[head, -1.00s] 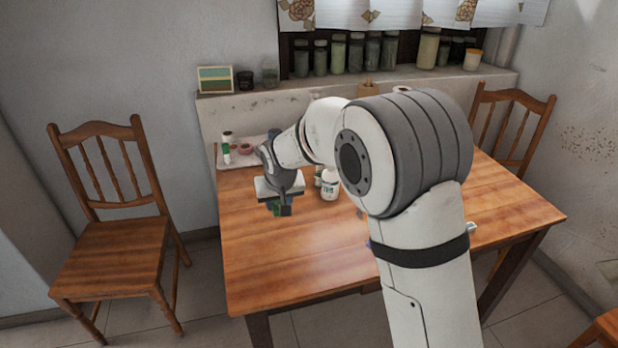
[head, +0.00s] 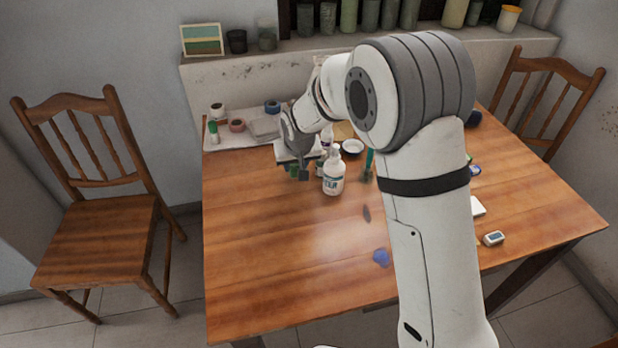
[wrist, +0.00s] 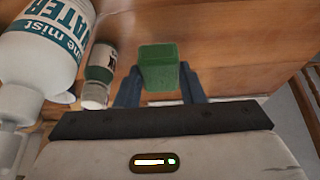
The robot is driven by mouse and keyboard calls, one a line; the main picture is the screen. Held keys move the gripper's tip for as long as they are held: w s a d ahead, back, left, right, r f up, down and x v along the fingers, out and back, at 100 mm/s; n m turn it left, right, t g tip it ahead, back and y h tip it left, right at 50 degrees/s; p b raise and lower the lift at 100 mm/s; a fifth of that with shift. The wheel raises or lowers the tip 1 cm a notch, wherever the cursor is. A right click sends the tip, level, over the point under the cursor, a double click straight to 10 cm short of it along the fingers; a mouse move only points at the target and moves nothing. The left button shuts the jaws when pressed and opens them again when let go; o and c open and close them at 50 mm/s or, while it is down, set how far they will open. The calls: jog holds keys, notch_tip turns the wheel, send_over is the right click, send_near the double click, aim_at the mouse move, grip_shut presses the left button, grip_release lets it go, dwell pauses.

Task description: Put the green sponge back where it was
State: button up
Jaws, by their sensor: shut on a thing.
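The green sponge (wrist: 159,66) is a small green block. It shows between the two fingers of my gripper (wrist: 160,86) in the wrist view, and the fingers are shut on it. In the head view my gripper (head: 298,172) is over the back left part of the wooden table, left of a white spray bottle (head: 334,172). The sponge is mostly hidden there behind the gripper. I cannot tell whether the sponge touches the table top.
The white bottle also stands close in the wrist view (wrist: 45,45), with a small green-labelled bottle (wrist: 99,72) beside it. A pale tray (head: 240,142) with tape rolls is behind my gripper. A blue item (head: 381,257) lies nearer the front. The front left table top is clear.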

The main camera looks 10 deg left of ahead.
aim_at(293, 175)
jog(key=shift+s+a+f, duration=0.2)
jog(key=shift+a+f, duration=0.05)
jog(key=shift+f, duration=0.45)
jog(key=shift+s+a+f, duration=0.1)
jog(key=shift+a+f, duration=0.1)
jog(key=shift+f, duration=1.2)
jog(key=shift+f, duration=0.1)
jog(key=o, duration=1.2)
